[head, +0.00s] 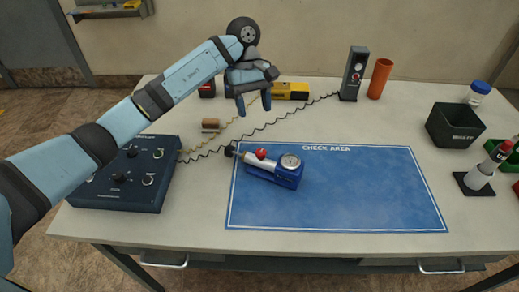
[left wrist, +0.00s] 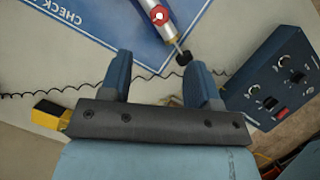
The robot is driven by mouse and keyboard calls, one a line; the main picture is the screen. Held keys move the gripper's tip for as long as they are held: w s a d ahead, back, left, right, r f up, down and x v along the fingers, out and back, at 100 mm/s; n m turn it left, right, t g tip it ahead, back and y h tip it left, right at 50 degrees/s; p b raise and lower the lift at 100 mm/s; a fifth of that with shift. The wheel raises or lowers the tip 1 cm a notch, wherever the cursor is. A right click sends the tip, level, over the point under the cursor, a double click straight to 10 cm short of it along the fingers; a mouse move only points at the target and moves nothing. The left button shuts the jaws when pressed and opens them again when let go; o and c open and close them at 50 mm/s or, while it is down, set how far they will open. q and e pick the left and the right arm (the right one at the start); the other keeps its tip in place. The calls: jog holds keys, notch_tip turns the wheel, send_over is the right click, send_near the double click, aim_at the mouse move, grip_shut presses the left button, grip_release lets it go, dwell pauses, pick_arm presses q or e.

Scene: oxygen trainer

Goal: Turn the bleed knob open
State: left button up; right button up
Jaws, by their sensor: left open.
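A silver cylinder with a round red knob (head: 261,153) and a white dial gauge (head: 290,161) lies in a blue block (head: 288,177) at the left of the blue check area. No label tells me which knob is the bleed knob. The red knob also shows at the top of the left wrist view (left wrist: 159,15), with a black end piece (left wrist: 184,58) below it. My left gripper (head: 253,103) is open and empty, above the table behind the cylinder. Its two fingers (left wrist: 162,78) are apart and touch nothing. My right gripper is out of view.
A dark blue control box (head: 128,183) with knobs stands at the left. A coiled black cable (head: 290,115) runs across the table. A black bin (head: 455,126), an orange cup (head: 380,78) and a grey meter (head: 354,73) stand around the check area (head: 370,200), whose right part is clear.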

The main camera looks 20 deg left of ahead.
aim_at(261, 151)
pick_arm(q)
jog(key=x, duration=1.1)
jog(key=shift+s+d+f, duration=0.15)
jog(key=shift+f, duration=0.2)
jog(key=c, duration=0.9)
